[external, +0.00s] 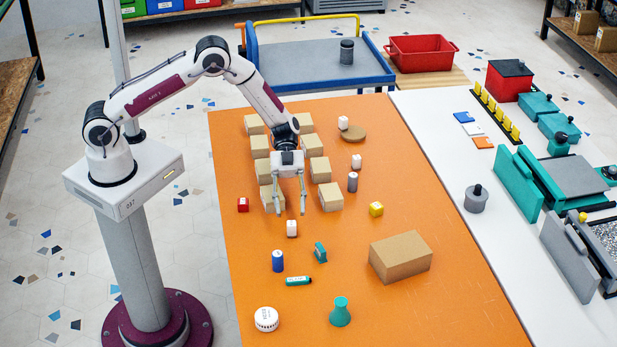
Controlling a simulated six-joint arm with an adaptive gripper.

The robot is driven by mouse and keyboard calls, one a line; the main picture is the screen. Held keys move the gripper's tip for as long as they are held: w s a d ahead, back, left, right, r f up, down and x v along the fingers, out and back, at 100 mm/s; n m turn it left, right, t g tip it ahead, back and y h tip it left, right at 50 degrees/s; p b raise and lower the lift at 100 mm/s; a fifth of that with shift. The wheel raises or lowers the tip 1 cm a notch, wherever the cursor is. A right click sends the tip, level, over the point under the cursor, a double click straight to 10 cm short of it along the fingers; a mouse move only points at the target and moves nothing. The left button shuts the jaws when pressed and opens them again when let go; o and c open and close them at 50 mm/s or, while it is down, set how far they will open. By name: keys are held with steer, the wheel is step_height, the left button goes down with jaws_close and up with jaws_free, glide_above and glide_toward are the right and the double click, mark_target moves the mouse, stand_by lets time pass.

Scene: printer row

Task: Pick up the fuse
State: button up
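No object in view can be told for certain as the fuse at this size. Small candidates on the orange table are a teal cylinder with a pale band (298,281) lying on its side, a grey upright cylinder (352,181) and a blue upright cylinder (278,260). My gripper (290,208) points down with its two fingers spread, and nothing shows between them. It is over the rows of cardboard boxes, behind a small white block (292,228). The teal and blue cylinders are nearer the camera than my gripper; the grey one is to its right.
Two rows of cardboard boxes (330,196) stand around my gripper.

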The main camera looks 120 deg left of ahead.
mark_target(291, 221)
steer(key=shift+w+d+f, duration=0.25)
steer(key=shift+w+d, duration=0.1)
steer(key=shift+d, duration=0.15)
steer(key=shift+d, duration=0.1)
steer(key=shift+x, duration=2.5)
jaws_close()
